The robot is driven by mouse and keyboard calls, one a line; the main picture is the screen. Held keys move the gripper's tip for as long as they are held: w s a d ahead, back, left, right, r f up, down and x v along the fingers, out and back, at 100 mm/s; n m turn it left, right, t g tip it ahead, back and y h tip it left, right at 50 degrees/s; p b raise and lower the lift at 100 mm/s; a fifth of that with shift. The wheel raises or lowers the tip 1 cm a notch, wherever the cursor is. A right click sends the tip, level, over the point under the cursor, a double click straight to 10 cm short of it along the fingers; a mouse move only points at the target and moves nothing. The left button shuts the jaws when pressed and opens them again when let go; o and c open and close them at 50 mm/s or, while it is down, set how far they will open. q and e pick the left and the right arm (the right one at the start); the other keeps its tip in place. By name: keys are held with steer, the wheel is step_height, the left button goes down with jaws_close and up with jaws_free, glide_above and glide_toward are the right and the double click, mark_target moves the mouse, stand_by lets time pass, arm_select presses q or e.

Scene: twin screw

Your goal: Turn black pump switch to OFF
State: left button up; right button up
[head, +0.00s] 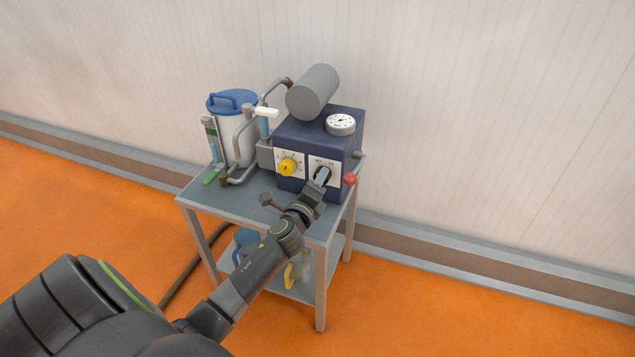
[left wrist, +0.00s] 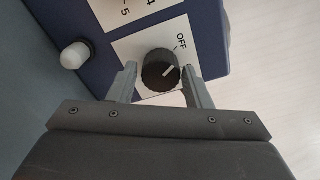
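The black pump switch (head: 321,172) is a round knob on a white plate at the right of the dark blue pump unit's (head: 293,132) front. In the left wrist view, the black switch (left wrist: 161,72) has a white pointer line and an "OFF" label (left wrist: 181,41) beside it. The pointer line does not clearly point at the label. My left gripper (head: 320,182) is at the switch. In the left wrist view, my left gripper (left wrist: 160,76) is open, with one finger on each side of the knob and small gaps visible. My right gripper is not in view.
A yellow knob (head: 287,167) sits left of the switch, and a red knob (head: 350,179) sticks out at the right. A gauge (head: 340,121) and grey cylinder (head: 313,91) are on top. A blue-lidded canister (head: 232,103) stands left on the grey cart (head: 197,190).

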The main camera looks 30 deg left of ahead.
arm_select(q)
steer(key=shift+o, duration=1.2)
steer(key=shift+s, duration=0.1)
steer(key=v, duration=1.7)
steer(key=shift+s, duration=0.15)
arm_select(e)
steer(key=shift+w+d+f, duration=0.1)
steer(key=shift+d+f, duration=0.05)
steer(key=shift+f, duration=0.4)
